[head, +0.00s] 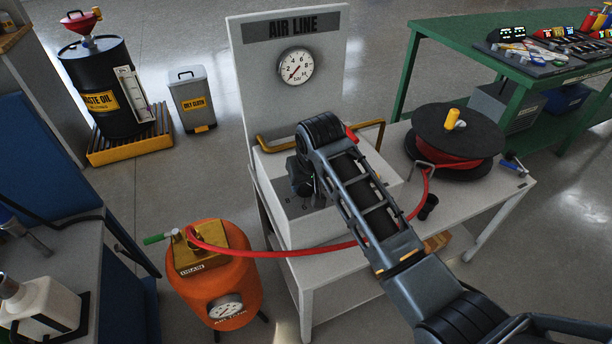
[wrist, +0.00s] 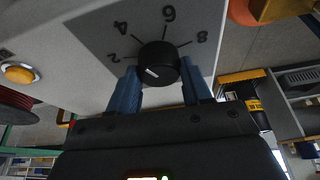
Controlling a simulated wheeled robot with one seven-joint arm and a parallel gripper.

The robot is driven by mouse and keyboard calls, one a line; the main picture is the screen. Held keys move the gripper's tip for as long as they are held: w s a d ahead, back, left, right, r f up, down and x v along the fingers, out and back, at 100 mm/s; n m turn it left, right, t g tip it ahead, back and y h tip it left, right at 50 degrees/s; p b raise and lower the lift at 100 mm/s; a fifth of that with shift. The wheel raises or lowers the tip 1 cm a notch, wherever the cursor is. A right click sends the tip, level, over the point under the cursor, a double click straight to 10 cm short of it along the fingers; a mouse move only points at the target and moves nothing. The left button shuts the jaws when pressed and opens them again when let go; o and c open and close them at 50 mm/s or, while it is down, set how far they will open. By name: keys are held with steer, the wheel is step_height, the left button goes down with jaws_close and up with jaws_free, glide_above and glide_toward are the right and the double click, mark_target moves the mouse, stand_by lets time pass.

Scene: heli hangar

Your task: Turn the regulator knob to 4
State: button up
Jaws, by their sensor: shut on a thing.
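The black regulator knob (wrist: 158,62) shows in the wrist view on a grey dial plate (wrist: 100,35) marked 2, 4, 6 and 8. Its white pointer mark is on the lower left of its face, below the 2 and away from the 4. My gripper (wrist: 159,70) is shut on the knob, one blue finger on each side. In the head view my arm hides the knob; only part of my gripper shows over the white box. The round gauge (head: 296,67) on the AIR LINE panel (head: 250,85) has its needle toward the lower left.
A yellow tube rail (head: 375,137) runs around the white box on the bench (head: 455,200). A red hose (head: 290,250) links the orange tank (head: 215,280) to the bench. A hose reel (head: 455,145) stands right of my arm.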

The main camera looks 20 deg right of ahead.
steer(key=shift+w, duration=0.1)
stand_by(0.3)
steer(key=o, duration=1)
steer(key=shift+o, duration=0.2)
steer(key=v, duration=0.7)
steer(key=shift+s+r, duration=0.25)
steer(key=shift+r, duration=0.1)
steer(key=s+a+f+t+y, duration=0.1)
steer(key=s+a+f+t, duration=0.15)
steer(key=s+f, duration=0.65)
steer(key=s+a+f+t, duration=0.1)
steer(key=s+f+t, duration=0.15)
steer(key=s, duration=1.15)
steer(key=s+d+r+t, duration=0.2)
steer(key=s+r, duration=0.7)
steer(key=s, duration=0.2)
steer(key=s+d+r+t, duration=0.1)
steer(key=s+r+t, duration=0.2)
steer(key=s+r, duration=0.6)
steer(key=s, duration=0.3)
steer(key=shift+s+d+r+n+t+h, duration=0.3)
steer(key=shift+d+r+n, duration=0.05)
steer(key=shift+n, duration=0.05)
